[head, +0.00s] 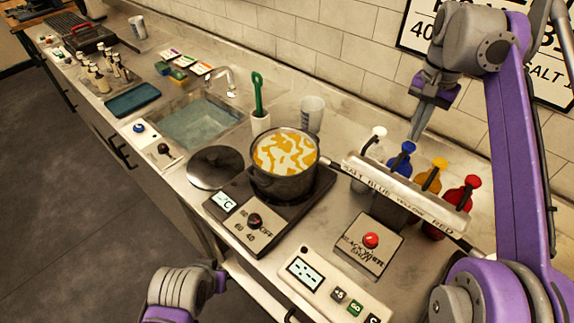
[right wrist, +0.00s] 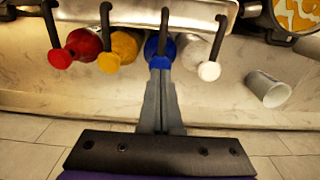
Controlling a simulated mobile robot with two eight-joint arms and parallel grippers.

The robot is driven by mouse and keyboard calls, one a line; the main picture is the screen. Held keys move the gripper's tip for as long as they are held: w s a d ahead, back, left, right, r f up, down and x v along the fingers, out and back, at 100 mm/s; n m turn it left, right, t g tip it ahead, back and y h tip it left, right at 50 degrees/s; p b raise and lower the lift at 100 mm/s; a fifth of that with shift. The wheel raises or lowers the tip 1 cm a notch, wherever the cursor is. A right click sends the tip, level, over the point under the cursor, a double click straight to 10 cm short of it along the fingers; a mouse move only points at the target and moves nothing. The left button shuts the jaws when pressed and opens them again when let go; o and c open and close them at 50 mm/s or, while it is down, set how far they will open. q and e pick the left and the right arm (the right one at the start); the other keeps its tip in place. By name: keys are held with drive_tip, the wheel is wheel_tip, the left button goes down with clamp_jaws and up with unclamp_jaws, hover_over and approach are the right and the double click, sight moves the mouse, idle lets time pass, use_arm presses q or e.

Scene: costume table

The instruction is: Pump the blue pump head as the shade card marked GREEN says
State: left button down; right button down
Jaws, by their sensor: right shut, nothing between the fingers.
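The blue pump head (head: 407,147) tops a blue bottle in the dispenser row, between the white pump head (head: 379,131) and the yellow one (head: 439,163); the red one (head: 473,181) is at the right end. My right gripper (head: 414,138) points down, shut and empty, with its tips right by the blue pump head. In the right wrist view my right gripper (right wrist: 159,72) overlaps the blue pump head (right wrist: 157,46); I cannot tell whether they touch. Small shade cards (head: 201,68) lie behind the sink; their writing is unreadable. My left arm shows at the bottom, its fingers hidden.
A label rail (head: 400,187) runs in front of the bottles. A pot (head: 284,182) of orange-and-white contents sits on the hot plate left of them. A grey cup (head: 311,114) stands near the wall. A red button box (head: 370,242) is in front.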

use_arm(q)
drive_tip(key=shift+f, duration=0.1)
use_arm(e)
drive_tip(key=shift+f, duration=0.15)
idle(0.3)
